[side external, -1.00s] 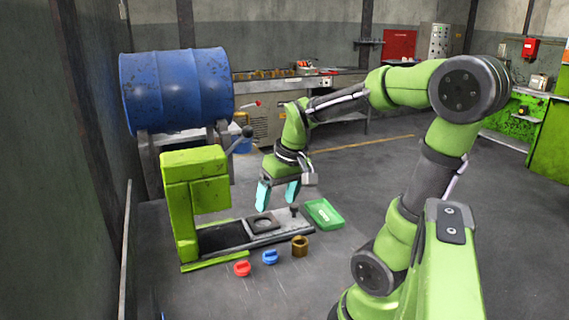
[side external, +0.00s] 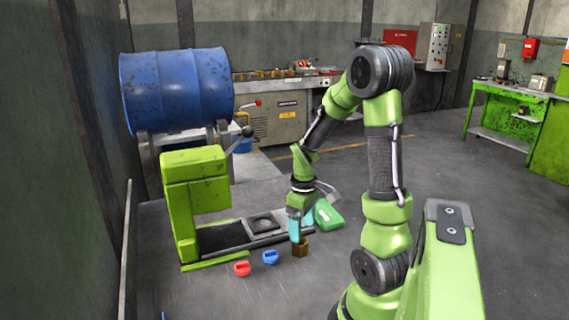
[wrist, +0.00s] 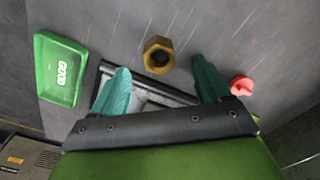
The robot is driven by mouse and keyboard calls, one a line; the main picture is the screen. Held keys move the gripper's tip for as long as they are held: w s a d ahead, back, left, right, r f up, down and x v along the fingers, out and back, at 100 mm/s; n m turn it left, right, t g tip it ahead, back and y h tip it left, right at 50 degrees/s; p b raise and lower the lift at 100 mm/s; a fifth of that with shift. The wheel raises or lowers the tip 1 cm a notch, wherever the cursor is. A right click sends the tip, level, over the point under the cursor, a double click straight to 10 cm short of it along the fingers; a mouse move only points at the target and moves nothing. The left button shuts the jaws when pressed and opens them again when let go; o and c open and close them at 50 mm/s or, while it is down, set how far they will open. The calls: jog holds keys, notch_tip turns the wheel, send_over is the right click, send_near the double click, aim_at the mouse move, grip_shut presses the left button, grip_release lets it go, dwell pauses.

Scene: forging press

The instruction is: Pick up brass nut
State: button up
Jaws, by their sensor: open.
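The brass nut (side external: 300,249) stands on the grey floor surface in front of the press, partly hidden by my fingers in the side view. In the wrist view the brass nut (wrist: 158,55) shows its hexagonal rim and dark hole, a little beyond the gap between my fingertips. My gripper (side external: 301,228) is open and empty, pointing down just above the nut. Its two teal fingers also show apart in the wrist view, where my gripper (wrist: 160,72) has the nut centred between them.
A green tray (wrist: 62,70) labelled GOOD lies to one side. A blue part (side external: 270,257) and a red part (side external: 242,268) lie left of the nut. The green press (side external: 195,200) with its dark bed stands further left, with a blue drum (side external: 176,88) behind it.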

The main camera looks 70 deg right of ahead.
aim_at(300, 247)
jog(key=f, duration=0.6)
jog(key=shift+w+d+f, duration=0.15)
jog(key=shift+w+f, duration=0.15)
jog(key=c, duration=1.4)
